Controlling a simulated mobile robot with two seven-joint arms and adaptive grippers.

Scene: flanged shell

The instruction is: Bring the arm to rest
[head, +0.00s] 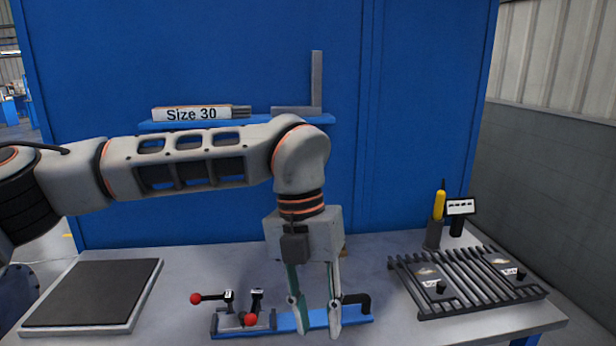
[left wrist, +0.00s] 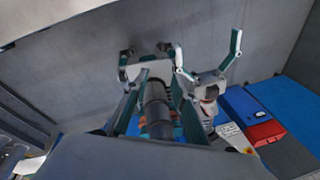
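My left arm comes in from the left across the head view, and its gripper (head: 315,318) hangs downward over the table. Its two fingers are apart with nothing visible between them. The fingertips show in front of a blue fixture bar (head: 350,316); I cannot tell whether they touch it. The left wrist view shows the fingers of my left gripper (left wrist: 157,76) and dark, orange-banded arm parts beyond. To the right there, a pale gripper (left wrist: 208,55) with spread fingers shows, seemingly my right one, and empty. My right gripper is outside the head view.
Clamps with red knobs (head: 251,319) stand on the fixture. A dark-topped plate (head: 90,293) lies on the table (head: 180,290) at left. A slatted rack (head: 465,282) with small parts, a yellow-handled tool (head: 439,205) and a small display (head: 460,207) are at right. A "Size 30" box (head: 192,114) is on the shelf behind.

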